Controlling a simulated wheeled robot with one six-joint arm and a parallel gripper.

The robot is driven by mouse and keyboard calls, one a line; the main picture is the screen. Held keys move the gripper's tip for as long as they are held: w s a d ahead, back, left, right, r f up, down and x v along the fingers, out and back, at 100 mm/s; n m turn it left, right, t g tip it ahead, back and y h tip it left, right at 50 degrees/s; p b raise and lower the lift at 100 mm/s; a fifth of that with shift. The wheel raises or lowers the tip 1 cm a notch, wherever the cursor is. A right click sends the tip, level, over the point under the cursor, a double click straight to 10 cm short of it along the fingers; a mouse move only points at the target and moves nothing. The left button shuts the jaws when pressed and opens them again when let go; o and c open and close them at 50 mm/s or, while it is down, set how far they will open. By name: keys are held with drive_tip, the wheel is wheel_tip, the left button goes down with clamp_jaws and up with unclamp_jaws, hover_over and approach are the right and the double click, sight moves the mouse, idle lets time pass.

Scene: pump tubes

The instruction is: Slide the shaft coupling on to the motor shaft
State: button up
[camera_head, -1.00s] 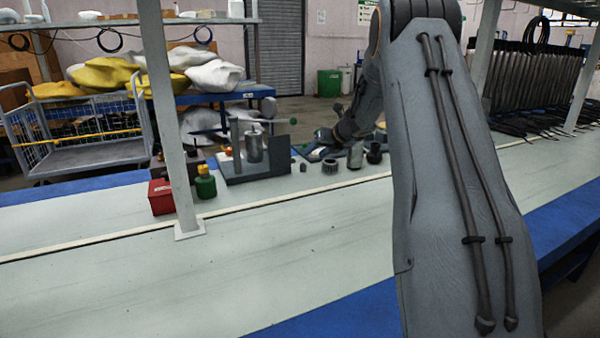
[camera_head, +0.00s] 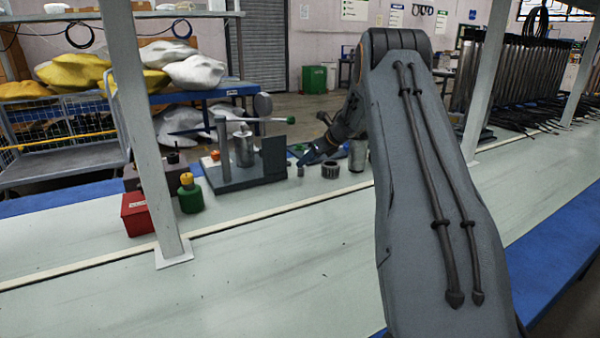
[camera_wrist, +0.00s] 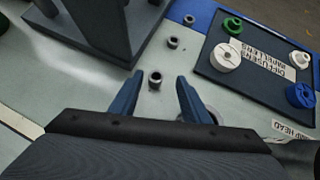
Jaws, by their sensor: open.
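A silver upright cylinder (camera_head: 244,149), which looks like the motor, stands on a dark grey fixture with a thin shaft on top. In the wrist view the fixture (camera_wrist: 98,25) fills the upper left. Small grey hollow parts stand on the bench: one (camera_wrist: 155,77) lies between and just beyond my fingertips, others (camera_wrist: 173,43) (camera_wrist: 188,20) farther off. I cannot tell for sure which one is the shaft coupling. My gripper (camera_wrist: 158,82) is open and empty, with blue fingers. In the head view my gripper (camera_head: 308,156) is low, right of the fixture.
A dark tray (camera_wrist: 237,75) with white, green and blue parts lies right of my gripper. A toothed grey ring (camera_head: 330,169) and a metal cylinder (camera_head: 357,155) stand near it. The front bench is clear.

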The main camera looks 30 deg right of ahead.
sight(301, 171)
drive_tip(key=shift+x, duration=0.75)
drive_tip(key=x, duration=0.2)
drive_tip(key=b+x, duration=0.1)
drive_tip(key=x, duration=0.1)
drive_tip(key=shift+a+f, duration=0.25)
drive_tip(key=shift+a, duration=0.1)
drive_tip(key=shift+s, duration=0.1)
drive_tip(key=shift+c, duration=0.5)
clamp_jaws()
